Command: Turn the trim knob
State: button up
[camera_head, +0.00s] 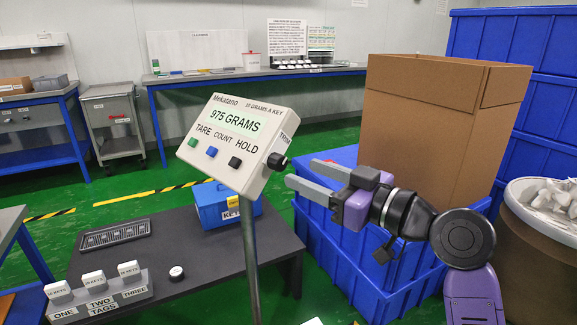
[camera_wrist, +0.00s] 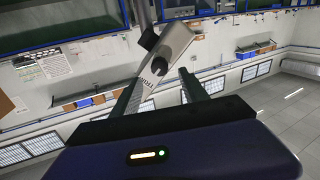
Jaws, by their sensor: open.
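The trim knob (camera_head: 277,161) is a small black knob on the right side face of the white indicator box (camera_head: 236,140), beside the word TRIM. The box sits tilted on a grey post (camera_head: 251,255), and its display reads 975 GRAMS. My gripper (camera_head: 301,172) is open and empty, just right of the knob in the head view, with its fingers pointing toward it. In the wrist view the knob (camera_wrist: 160,66) shows between the two fingers of my gripper (camera_wrist: 156,84), apart from them. The knob's pointer mark is too small to read.
Blue crates (camera_head: 350,240) and a cardboard box (camera_head: 435,125) stand behind and right of my gripper. A bin of pale pieces (camera_head: 550,215) stands at right.

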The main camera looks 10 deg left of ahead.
aim_at(282, 164)
jog(key=b+x, duration=0.1)
jog(key=x, duration=0.5)
jog(key=shift+w+a, duration=0.15)
grip_shut()
